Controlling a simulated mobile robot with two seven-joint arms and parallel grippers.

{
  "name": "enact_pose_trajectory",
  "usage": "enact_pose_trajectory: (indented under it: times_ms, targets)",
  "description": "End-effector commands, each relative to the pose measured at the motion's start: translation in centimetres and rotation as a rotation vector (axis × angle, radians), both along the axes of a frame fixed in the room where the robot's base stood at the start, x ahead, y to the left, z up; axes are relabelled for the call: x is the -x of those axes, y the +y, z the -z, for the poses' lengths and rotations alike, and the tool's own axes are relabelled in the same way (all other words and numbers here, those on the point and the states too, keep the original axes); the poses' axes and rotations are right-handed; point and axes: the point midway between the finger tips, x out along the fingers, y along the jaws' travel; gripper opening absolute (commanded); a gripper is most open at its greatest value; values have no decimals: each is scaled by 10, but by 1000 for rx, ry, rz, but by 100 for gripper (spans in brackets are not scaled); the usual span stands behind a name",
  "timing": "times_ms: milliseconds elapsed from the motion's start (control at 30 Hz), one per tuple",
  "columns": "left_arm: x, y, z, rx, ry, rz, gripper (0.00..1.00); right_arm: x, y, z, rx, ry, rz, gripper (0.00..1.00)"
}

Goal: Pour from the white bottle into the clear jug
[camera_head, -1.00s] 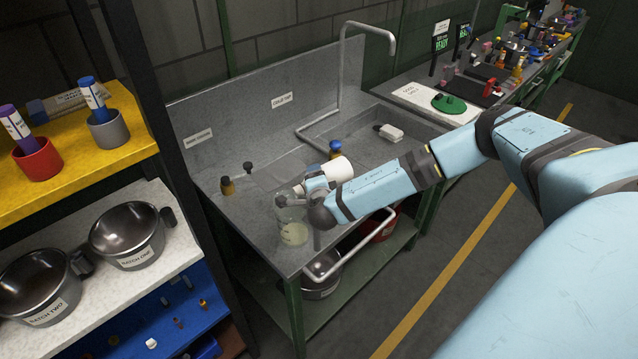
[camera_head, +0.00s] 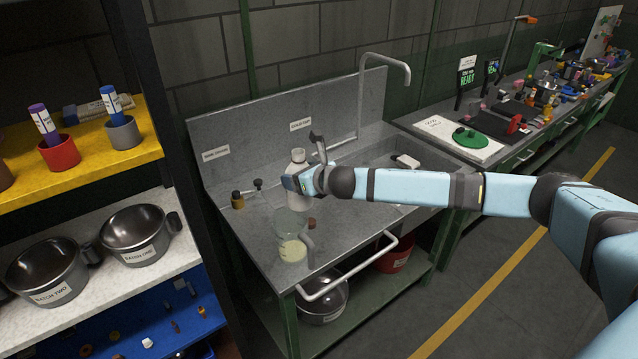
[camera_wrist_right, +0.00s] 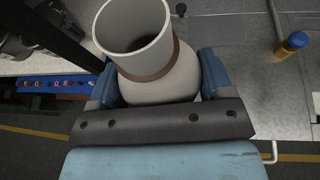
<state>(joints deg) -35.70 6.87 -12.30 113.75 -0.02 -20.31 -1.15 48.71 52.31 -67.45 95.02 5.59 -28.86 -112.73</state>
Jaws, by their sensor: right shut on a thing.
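The white bottle (camera_head: 298,160) is upright in the head view, behind the clear jug. My right gripper (camera_head: 300,182) is shut around its body. In the right wrist view the bottle (camera_wrist_right: 150,65) shows an open mouth and a brown band at its neck, between my blue fingers (camera_wrist_right: 155,85). I cannot tell whether its base touches the counter. The clear jug (camera_head: 291,228) stands upright on the grey counter near its front left, with pale yellow liquid low inside. My right gripper is apart from the jug. My left gripper is not in view.
A small brown piece (camera_head: 311,222) is beside the jug. The sink (camera_head: 400,150) is to the right; a shelf with bowls (camera_head: 135,235) is at left.

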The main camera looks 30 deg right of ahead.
Motion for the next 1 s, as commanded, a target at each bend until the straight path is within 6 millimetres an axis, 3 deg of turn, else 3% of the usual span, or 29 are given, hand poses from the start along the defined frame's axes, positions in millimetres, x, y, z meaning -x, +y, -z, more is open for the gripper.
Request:
enact_pose_trajectory:
  times_ms: [200,567,867,1000]
  targets:
    - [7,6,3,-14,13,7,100,0,0,-2,4,-1,0,46]
    - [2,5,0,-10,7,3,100,0,-1,-5,8,-1,1,46]
    - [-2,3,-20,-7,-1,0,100,0,-1,-33,8,-2,0,46]
    - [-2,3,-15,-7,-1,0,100,0,-1,-44,9,-3,0,46]
